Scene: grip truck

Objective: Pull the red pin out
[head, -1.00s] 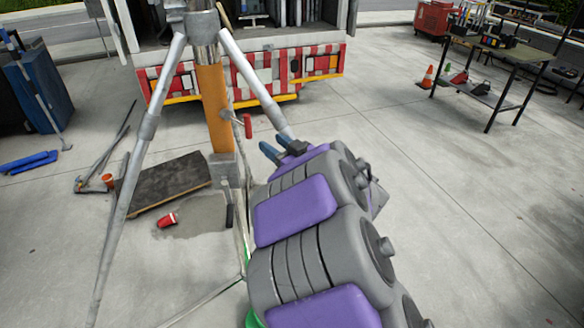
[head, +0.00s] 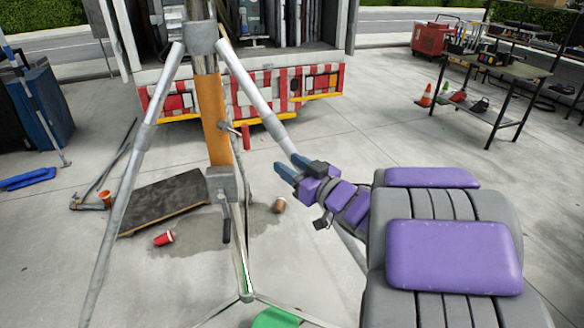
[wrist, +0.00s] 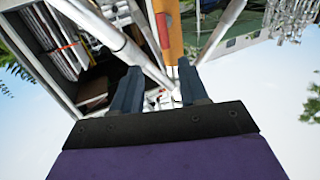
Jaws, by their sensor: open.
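The red pin (head: 246,137) sticks out of the right side of the orange post (head: 216,130), at the end of a small metal piece. The post is the middle column of a metal tripod (head: 203,40). My gripper (head: 288,165) is open and empty, below and to the right of the red pin in the head view, its fingers toward the post. A gap shows between pin and fingertips there. In the wrist view my two blue fingers (wrist: 160,68) stand apart, with the orange post (wrist: 167,25) behind them.
A tripod leg (head: 255,90) slopes down close behind my gripper. A dark board (head: 165,202), a red cup (head: 164,238) and a brown cup (head: 279,205) lie on the ground. A truck (head: 250,85) stands behind. Open concrete lies to the right, before a table (head: 495,70).

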